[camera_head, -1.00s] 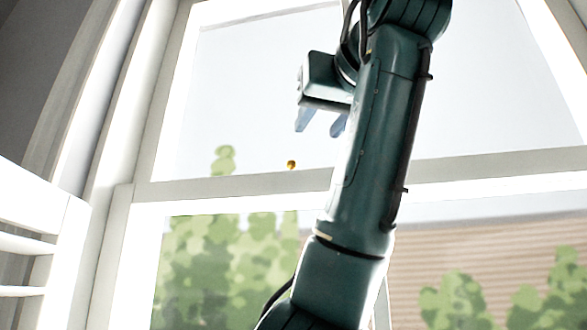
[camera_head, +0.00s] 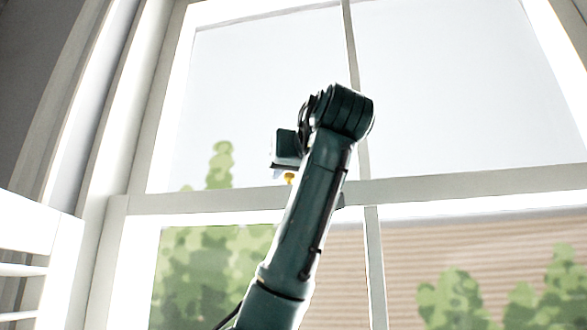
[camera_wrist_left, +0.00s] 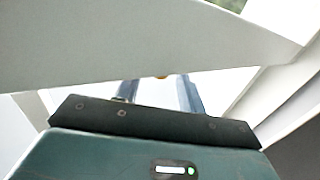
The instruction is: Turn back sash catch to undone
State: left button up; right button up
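The sash catch shows as a small brass-yellow knob (camera_head: 290,178) just above the window's middle rail (camera_head: 215,201). In the left wrist view only a sliver of the catch (camera_wrist_left: 160,77) shows at the edge of the pale rail (camera_wrist_left: 120,50); the rest is hidden, so I cannot tell which way it is turned. My left gripper (camera_head: 284,175) is right at the catch. In the left wrist view its two fingers (camera_wrist_left: 158,88) are apart, with the catch's sliver between them, towards the tips. I cannot tell whether they touch it. My right gripper is out of view.
The tall white window has glass panes above (camera_head: 250,80) and below the rail. A vertical bar (camera_head: 352,60) divides the panes. A white slatted shutter (camera_head: 35,235) stands at the left. Trees and a clad wall show outside.

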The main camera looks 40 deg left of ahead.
pick_arm(q)
grip_shut()
jog(key=shift+w+a+m+t+h+b, duration=0.2)
jog(key=shift+m+t+h+b, duration=0.25)
jog(key=shift+m+t+h, duration=0.45)
jog(key=shift+a, duration=0.1)
grip_release()
jog(key=shift+s, duration=0.1)
